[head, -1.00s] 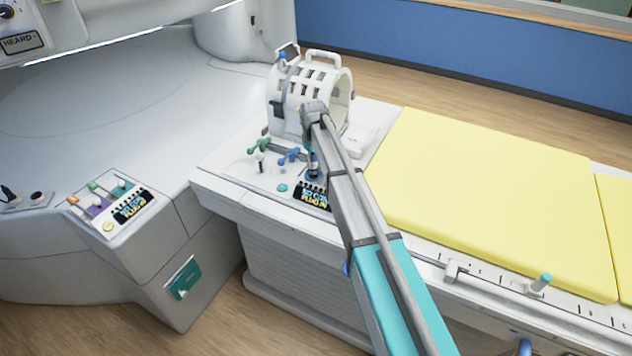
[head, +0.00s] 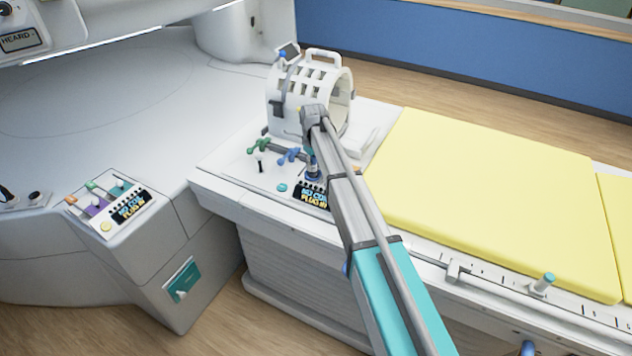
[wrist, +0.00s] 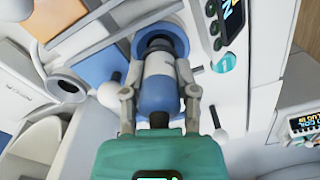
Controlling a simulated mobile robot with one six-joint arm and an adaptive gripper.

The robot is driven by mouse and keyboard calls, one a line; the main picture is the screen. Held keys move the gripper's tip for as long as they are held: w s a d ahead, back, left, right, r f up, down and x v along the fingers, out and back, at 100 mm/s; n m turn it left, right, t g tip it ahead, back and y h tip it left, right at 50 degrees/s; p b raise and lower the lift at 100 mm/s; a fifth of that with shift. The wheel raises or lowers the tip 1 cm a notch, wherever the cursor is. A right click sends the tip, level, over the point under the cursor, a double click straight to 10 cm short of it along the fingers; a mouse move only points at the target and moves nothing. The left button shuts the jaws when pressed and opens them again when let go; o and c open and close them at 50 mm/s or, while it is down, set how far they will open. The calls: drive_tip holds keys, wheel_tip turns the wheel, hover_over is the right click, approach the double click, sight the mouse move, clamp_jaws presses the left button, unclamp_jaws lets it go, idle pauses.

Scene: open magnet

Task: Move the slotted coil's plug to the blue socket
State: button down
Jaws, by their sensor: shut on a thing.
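The slotted coil (head: 308,92), a white open cylinder with slots, stands on the near end of the table. My gripper (wrist: 160,92) is shut on the plug (wrist: 159,68), a grey and blue cylinder, with one finger on each side. The plug's far end lies at the blue ring of the blue socket (wrist: 178,36); I cannot tell how deep it sits.
A dark label panel (head: 313,194) and a teal button (head: 282,188) lie close in front. The yellow mattress (head: 490,190) extends right. A second control panel (head: 112,205) is on the left housing.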

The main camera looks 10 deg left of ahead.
drive_tip(key=shift+f+b, duration=0.8)
drive_tip(key=shift+f, duration=0.1)
idle(0.6)
drive_tip(key=shift+c, duration=1.5)
unclamp_jaws()
drive_tip(key=shift+w+r, duration=0.1)
drive_tip(key=shift+r, duration=0.05)
